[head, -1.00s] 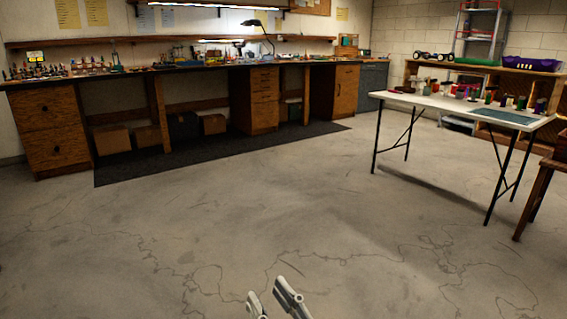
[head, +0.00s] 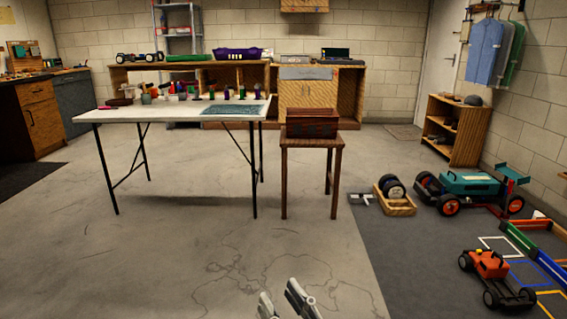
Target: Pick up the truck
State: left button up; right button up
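No vehicle in the head view is clearly marked as the truck. A large teal vehicle with orange-hubbed wheels and a rear wing (head: 470,184) stands on the dark mat at the right. A smaller orange vehicle with black wheels (head: 490,265) stands nearer at the lower right. A dark wheeled chassis (head: 140,57) sits on the back shelf unit. My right gripper (head: 279,289) shows at the bottom centre, its fingers apart and empty, far from all three. My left gripper is out of view.
A white folding table (head: 180,110) with small items stands at the left centre. A wooden stool (head: 312,143) bears a red-brown crate (head: 312,122). A wooden tray (head: 394,203) with wheels sits beside the teal vehicle. Colored rails (head: 535,250) edge the mat. Bare floor lies ahead.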

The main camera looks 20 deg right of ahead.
aim_at(494, 271)
jog(key=i+l+z, duration=0.15)
jog(key=i+z, duration=0.25)
jog(key=i, duration=0.5)
jog(key=i+j+z, duration=0.1)
jog(key=i+z, duration=0.25)
jog(key=i, duration=0.5)
